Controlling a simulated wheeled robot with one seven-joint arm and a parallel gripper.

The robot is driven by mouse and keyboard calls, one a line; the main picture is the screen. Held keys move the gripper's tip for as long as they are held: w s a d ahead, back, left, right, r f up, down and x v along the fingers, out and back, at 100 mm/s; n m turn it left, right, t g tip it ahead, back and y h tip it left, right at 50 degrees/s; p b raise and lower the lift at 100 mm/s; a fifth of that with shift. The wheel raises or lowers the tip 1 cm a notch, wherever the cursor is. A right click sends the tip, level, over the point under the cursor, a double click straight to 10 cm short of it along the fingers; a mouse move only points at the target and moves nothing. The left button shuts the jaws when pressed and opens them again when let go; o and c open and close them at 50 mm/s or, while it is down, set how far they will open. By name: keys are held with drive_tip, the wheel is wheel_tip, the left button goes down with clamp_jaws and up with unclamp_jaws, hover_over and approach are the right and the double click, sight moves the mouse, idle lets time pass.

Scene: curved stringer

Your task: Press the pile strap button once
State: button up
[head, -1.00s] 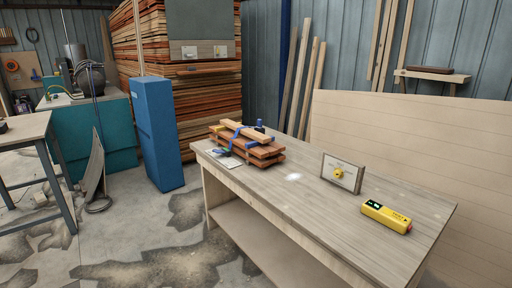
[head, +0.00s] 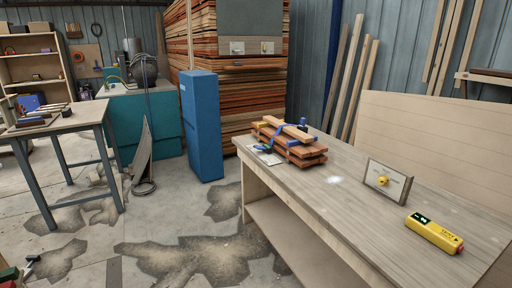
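A small pile of reddish-brown boards (head: 300,154) with a lighter block on top lies at the far left end of the workbench, with blue strap or clamp parts around it. A framed panel (head: 400,184) with a round yellow knob or button (head: 383,181) stands upright on the workbench, right of the pile. I cannot tell which of these is the pile strap button. My gripper is not in view.
The workbench (head: 345,205) fills the right side, with a yellow handheld device (head: 434,233) near its front. A tall blue cabinet (head: 202,125) stands left of the tall timber stack (head: 240,100). A grey-legged table (head: 60,124) stands at left. The concrete floor between is open.

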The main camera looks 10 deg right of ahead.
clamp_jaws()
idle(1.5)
